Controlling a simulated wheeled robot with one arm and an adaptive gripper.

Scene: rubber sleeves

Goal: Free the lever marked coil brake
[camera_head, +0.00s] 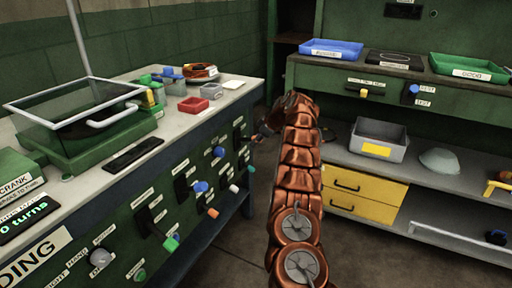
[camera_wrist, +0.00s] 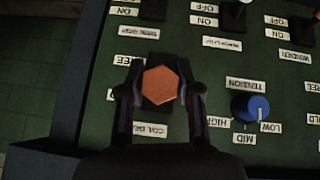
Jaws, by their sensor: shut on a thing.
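My gripper (camera_wrist: 160,92) is shut on an orange hexagonal lever end (camera_wrist: 160,86), one finger on each side, seen end-on in the wrist view. The lever stands over a dark plate on the green panel. Below it in the wrist view is a label (camera_wrist: 150,130) that seems to read COIL BRAKE, partly covered by the fingers. Above left is a label (camera_wrist: 126,60) that seems to read FREE. The lever's shaft is hidden behind its end. In the head view my gripper (camera_head: 264,132) is at the far right of the bench's front panel; what it holds is unclear there.
A blue TENSION knob (camera_wrist: 251,108) sits close to the right of my gripper in the wrist view. Dark ON/OFF switches (camera_wrist: 153,10) line the panel above. Other levers with a green tip (camera_head: 170,244) and an orange tip (camera_head: 213,212) stick out nearer on the panel.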

